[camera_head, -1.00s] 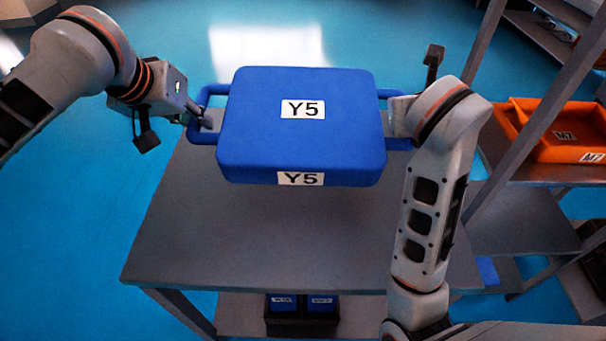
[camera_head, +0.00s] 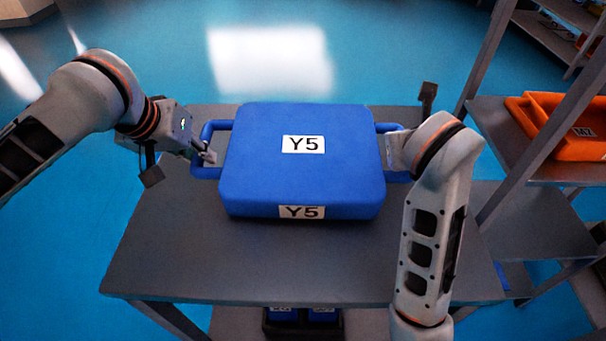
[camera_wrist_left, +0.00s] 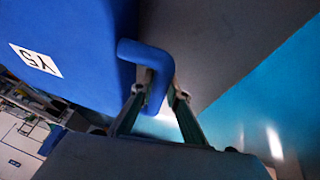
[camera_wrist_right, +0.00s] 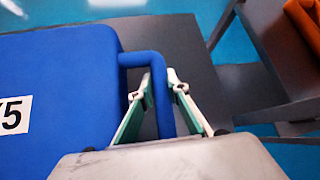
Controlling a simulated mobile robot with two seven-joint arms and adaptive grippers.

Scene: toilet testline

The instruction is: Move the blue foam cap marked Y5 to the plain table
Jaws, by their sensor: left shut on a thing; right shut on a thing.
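The blue foam cap (camera_head: 250,180) is a thick rounded block with a Y5 label on its top and front and a loop handle on each side. It appears level over the plain grey table (camera_head: 200,270); I cannot tell whether it touches the top. My left gripper (camera_head: 207,158) is shut on the left handle, which also shows in the left wrist view (camera_wrist_left: 157,65). My right gripper (camera_wrist_right: 162,88) is shut on the right handle (camera_wrist_right: 160,65); in the head view my right wrist partly hides that grip.
A shelf rack with an upright post (camera_head: 545,120) stands right of the table, with an orange tray (camera_head: 570,150) marked M7 on it. The tabletop in front of the cap is clear.

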